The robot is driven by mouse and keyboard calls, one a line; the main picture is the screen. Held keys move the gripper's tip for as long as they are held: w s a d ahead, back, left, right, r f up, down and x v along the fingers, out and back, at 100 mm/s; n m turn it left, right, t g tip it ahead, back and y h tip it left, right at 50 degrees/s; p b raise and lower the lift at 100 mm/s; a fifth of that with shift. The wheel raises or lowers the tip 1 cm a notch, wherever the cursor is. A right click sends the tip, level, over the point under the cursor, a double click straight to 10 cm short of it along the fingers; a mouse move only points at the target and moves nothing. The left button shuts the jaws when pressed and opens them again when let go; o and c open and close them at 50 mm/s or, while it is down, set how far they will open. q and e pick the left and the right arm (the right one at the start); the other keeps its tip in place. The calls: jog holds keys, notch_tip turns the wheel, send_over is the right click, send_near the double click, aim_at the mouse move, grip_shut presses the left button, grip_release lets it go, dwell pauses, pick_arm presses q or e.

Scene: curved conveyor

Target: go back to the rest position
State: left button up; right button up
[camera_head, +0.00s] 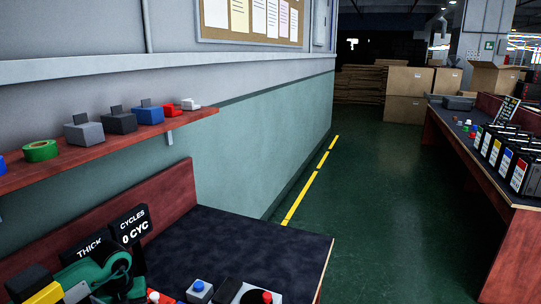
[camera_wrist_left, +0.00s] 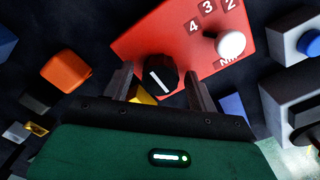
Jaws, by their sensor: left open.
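My left gripper (camera_wrist_left: 158,74) is open in the left wrist view, its two dark fingers apart above a green palm. Between the fingers shows a black knob (camera_wrist_left: 160,76) with a white line, on a red panel (camera_wrist_left: 150,35) numbered 4, 3, 2. I see gaps beside the knob, but cannot tell its distance from the fingertips. A white knob (camera_wrist_left: 231,44) stands on the same panel. In the head view, a green and black part of my left arm (camera_head: 105,272) shows at the bottom left; its fingertips cannot be made out. My right gripper is not in view.
A workbench (camera_head: 250,245) holds dark "THICK" and "CYCLES" displays (camera_head: 131,225) and a blue-button box (camera_head: 199,291). A shelf (camera_head: 110,149) with several small items runs above. An orange block (camera_wrist_left: 67,71) lies left of the panel. The green floor (camera_head: 375,210) is clear toward cartons (camera_head: 408,80).

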pick_arm(q)
notch_tip(320, 180, up, 14)
jog(key=b, duration=0.1)
notch_tip(320, 180, down, 14)
jog(key=shift+f+p, duration=0.1)
jog(key=shift+p, duration=0.45)
jog(key=shift+m, duration=3)
jog(key=m, duration=0.5)
jog(key=shift+m, duration=0.3)
jog(key=m+p, duration=0.1)
jog(key=m, duration=0.2)
jog(key=shift+m, duration=1.1)
jog(key=shift+m+p, duration=0.9)
jog(key=shift+m, duration=1.3)
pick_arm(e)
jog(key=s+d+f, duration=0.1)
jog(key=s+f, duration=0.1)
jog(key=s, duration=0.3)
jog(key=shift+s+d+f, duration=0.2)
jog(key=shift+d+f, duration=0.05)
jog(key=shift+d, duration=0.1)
